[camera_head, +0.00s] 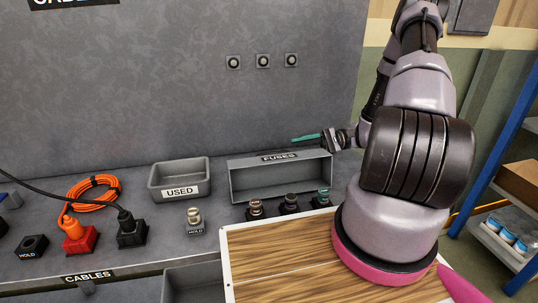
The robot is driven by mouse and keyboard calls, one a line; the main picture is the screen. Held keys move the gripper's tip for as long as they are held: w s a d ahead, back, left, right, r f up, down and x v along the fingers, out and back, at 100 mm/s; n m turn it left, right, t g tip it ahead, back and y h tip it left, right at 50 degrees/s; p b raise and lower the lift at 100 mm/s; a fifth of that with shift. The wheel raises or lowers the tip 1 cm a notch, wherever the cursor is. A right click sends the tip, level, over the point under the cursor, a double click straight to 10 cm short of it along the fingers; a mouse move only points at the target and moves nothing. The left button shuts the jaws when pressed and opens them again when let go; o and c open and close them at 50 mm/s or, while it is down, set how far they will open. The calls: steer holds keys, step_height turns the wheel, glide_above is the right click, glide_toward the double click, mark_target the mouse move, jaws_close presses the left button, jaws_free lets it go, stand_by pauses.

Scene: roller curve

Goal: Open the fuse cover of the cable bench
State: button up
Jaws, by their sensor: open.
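The grey box labelled FUSES (280,198) stands on the cable bench (130,165) right of centre. Its label sits on the upper edge and a recessed hollow shows below it. I cannot tell which part is the hinged cover or how far it is open. My gripper (308,138) is open, just above and behind the box's top right part, in front of the back panel. One teal finger shows, pointing left; the other finger is hidden. I see nothing held, and cannot tell whether the finger touches the box.
A USED tray (180,180) is left of the box. An orange cable (92,190) lies farther left. My arm covers the right side. Blue shelving (510,130) stands far right.

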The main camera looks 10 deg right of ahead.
mark_target(277, 170)
steer(key=shift+f+t+y, duration=0.3)
steer(key=shift+f, duration=0.25)
steer(key=a, duration=1)
steer(key=shift+a, duration=0.35)
steer(key=shift+c, duration=0.4)
jaws_close()
